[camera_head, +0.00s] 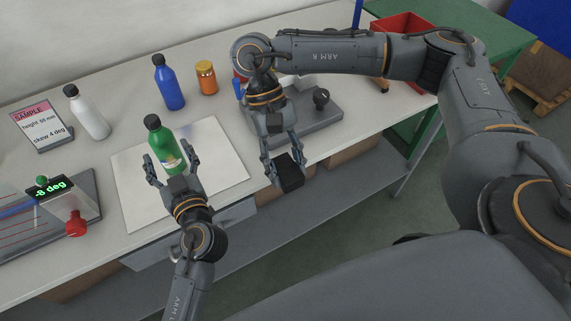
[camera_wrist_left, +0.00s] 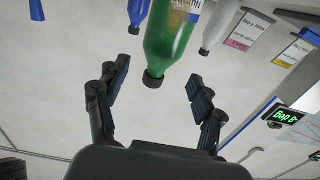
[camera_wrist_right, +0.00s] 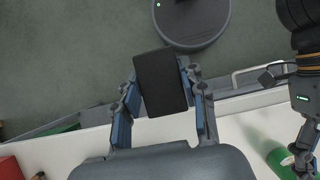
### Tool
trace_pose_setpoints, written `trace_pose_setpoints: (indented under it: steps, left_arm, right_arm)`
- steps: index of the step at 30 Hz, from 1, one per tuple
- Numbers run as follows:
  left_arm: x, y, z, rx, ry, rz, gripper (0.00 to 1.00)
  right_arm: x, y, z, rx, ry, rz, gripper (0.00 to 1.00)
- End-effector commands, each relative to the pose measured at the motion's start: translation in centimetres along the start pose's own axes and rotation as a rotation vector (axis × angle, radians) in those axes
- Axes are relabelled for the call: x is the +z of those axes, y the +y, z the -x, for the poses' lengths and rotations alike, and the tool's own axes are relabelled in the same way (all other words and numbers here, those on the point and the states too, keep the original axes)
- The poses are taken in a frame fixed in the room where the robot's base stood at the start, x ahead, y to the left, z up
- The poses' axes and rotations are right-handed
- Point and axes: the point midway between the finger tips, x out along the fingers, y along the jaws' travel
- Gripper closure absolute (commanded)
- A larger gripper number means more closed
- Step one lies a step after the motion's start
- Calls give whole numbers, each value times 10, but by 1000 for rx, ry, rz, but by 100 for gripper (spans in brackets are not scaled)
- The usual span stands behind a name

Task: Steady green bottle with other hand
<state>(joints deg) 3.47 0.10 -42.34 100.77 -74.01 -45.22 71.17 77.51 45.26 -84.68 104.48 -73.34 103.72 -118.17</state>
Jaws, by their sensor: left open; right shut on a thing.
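The green bottle (camera_head: 161,140) with a black cap stands upright on a white mat (camera_head: 125,188). A white and yellow label is on its side. My left gripper (camera_head: 170,166) is open, its fingers spread at either side of the bottle's near face. In the left wrist view the bottle (camera_wrist_left: 173,45) appears upside down, just beyond and between the open fingers; I cannot tell if they touch it. My right gripper (camera_head: 279,162) is shut on a black block (camera_head: 288,173), held to the right of the mat near the table's front edge. The block also shows in the right wrist view (camera_wrist_right: 160,84).
A blue bottle (camera_head: 169,85), an orange jar (camera_head: 207,78) and a white bottle (camera_head: 88,113) stand behind. A sample card (camera_head: 41,124) is at left, near a green display (camera_head: 50,188) reading -8 deg. A grey device (camera_head: 315,118) and red bin (camera_head: 398,28) are at right.

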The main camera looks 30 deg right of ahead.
Motion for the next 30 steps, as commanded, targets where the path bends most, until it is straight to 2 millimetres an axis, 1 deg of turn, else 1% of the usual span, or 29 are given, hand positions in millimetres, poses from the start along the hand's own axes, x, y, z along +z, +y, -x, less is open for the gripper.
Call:
trace_pose_setpoints:
  steps: [1,2,4,9,12,17,24,26,27,29,30]
  left_arm:
    - [-3,0,-9,-1,2,-3,32]
    - [-3,-1,-14,-2,2,-3,32]
    - [3,0,-23,-2,1,2,32]
    - [2,0,-42,-2,1,2,32]
    - [2,0,-48,-1,1,1,32]
    - [0,-1,-53,-1,0,0,32]
    - [0,-1,-53,-1,0,0,32]
    - [0,-1,-53,-1,0,0,44]
    - [0,-1,-53,-1,0,0,52]
    - [0,-1,-53,-1,0,0,65]
    - [0,-1,-53,-1,0,0,73]
  right_arm:
    - [2,0,4,0,0,0,83]
    - [2,0,5,0,1,0,83]
    - [-3,0,-5,0,0,0,83]
    - [-8,0,-13,0,0,0,83]
    - [-9,0,-16,0,1,0,83]
    - [-10,0,-16,0,1,0,83]
    - [-10,0,-16,0,1,0,83]
    - [-10,0,-16,0,1,0,83]
    - [-10,0,-16,0,1,0,83]
    - [-10,0,-16,0,1,0,83]
    - [-10,0,-16,0,1,0,83]
